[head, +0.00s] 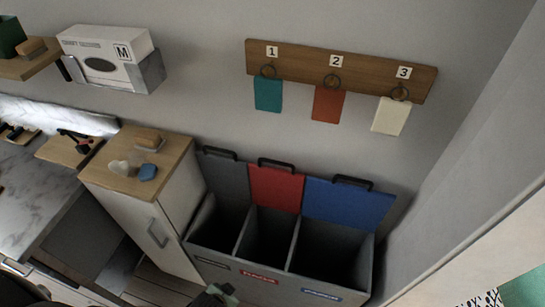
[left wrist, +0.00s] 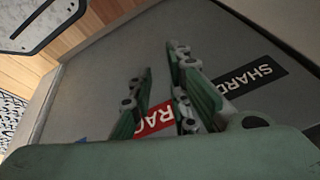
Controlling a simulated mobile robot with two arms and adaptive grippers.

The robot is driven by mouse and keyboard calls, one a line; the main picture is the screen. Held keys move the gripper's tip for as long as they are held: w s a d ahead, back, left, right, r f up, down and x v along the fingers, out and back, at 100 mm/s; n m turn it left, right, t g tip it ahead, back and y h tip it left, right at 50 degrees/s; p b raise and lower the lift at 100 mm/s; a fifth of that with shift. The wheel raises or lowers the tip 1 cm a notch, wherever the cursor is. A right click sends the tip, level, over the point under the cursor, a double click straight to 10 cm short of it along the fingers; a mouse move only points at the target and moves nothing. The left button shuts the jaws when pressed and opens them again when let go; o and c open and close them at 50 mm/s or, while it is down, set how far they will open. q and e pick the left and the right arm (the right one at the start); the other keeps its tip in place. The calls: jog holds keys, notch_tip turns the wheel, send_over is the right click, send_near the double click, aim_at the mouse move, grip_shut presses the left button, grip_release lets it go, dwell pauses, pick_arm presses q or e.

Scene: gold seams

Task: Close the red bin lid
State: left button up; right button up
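The red lid (head: 276,188) stands open, tilted back against the wall behind the middle bin compartment. Its black handle (head: 276,163) is at its top edge. The bin (head: 225,258) has a red label on its front below the middle compartment. My left gripper (head: 216,294) is at the bottom edge of the head view, low in front of the bin and well below the red lid. In the left wrist view its two green fingers (left wrist: 160,95) are apart with nothing between them, facing the bin front with the red label (left wrist: 157,120). My right gripper is not in view.
The grey lid (head: 225,178) and blue lid (head: 348,205) also stand open on either side. A cabinet (head: 160,220) with small items on top adjoins the bin's left. A wooden rack (head: 300,60) with three hanging tags is above. A wall closes the right side.

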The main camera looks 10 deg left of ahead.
pick_arm(q)
jog(key=w+r+m+t+p, duration=0.1)
jog(key=w+r, duration=0.3)
jog(key=r, duration=0.2)
jog(key=w+r+t, duration=0.2)
jog(key=w+r, duration=0.2)
jog(key=r, duration=0.3)
jog(key=m+t+h+p, duration=0.1)
jog(key=m+t+p, duration=0.1)
jog(key=m+t, duration=0.9)
send_near(272, 162)
jog(key=w+r+m+g, duration=0.1)
jog(key=w+m+g, duration=0.1)
jog(key=w, duration=0.5)
jog(key=w+f, duration=0.1)
jog(key=w, duration=0.2)
jog(key=shift+w+d+f, duration=0.1)
jog(key=shift+w+f, duration=0.1)
jog(key=shift+w, duration=0.15)
jog(key=shift+c, duration=0.5)
grip_shut()
